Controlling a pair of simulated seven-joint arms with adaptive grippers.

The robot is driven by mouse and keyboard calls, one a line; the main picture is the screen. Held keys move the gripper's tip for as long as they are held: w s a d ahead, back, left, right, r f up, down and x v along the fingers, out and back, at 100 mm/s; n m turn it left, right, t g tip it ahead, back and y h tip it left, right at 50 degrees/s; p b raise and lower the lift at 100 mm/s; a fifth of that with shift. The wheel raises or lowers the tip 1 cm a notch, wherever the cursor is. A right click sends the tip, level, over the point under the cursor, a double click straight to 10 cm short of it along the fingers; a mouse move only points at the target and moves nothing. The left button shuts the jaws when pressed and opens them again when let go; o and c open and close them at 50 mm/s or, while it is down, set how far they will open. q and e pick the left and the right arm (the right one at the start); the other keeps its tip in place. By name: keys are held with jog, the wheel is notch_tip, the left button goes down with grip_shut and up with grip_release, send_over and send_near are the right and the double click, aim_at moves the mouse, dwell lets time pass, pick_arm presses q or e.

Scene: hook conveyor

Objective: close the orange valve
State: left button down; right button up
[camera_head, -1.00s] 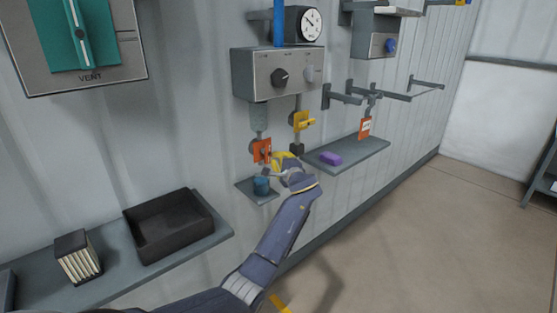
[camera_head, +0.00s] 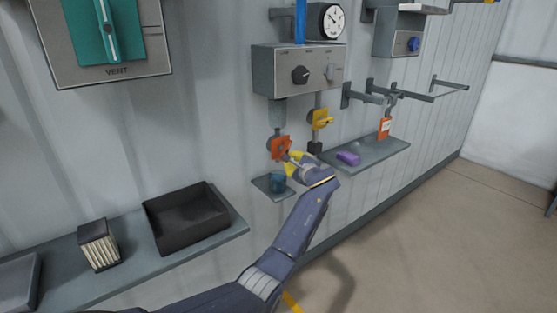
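The orange valve (camera_head: 280,147) is on a grey vertical pipe on the wall, below the control box. Its handle looks slightly tilted. My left gripper (camera_head: 291,158), with yellow and grey fingers, is at the lower right edge of the orange handle and overlaps it in the view. I cannot tell whether the fingers touch or grip it, or how far they are open. A yellow valve (camera_head: 321,118) is on another pipe to the upper right. My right gripper is not in view.
A grey shelf (camera_head: 385,150) with a purple block (camera_head: 348,158) is to the right. The control box (camera_head: 297,72) is above. A black tray (camera_head: 186,219) stands on the lower left shelf.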

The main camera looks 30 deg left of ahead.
pick_arm(q)
jog(key=s+m+g, duration=0.1)
jog(key=m, duration=0.1)
jog(key=s+a+m+g, duration=0.1)
jog(key=m, duration=0.2)
jog(key=s+m+g+y, duration=0.1)
jog(key=m+g, duration=0.1)
jog(key=shift+s+a+r, duration=0.1)
jog(key=shift+s+a, duration=0.1)
jog(key=shift+a, duration=0.2)
jog(key=shift+s, duration=0.15)
dwell(1.1)
jog(key=s+d, duration=0.4)
jog(key=d, duration=0.4)
jog(key=shift+d+f, duration=0.2)
jog(key=shift+f, duration=0.05)
dwell(0.4)
dwell(0.4)
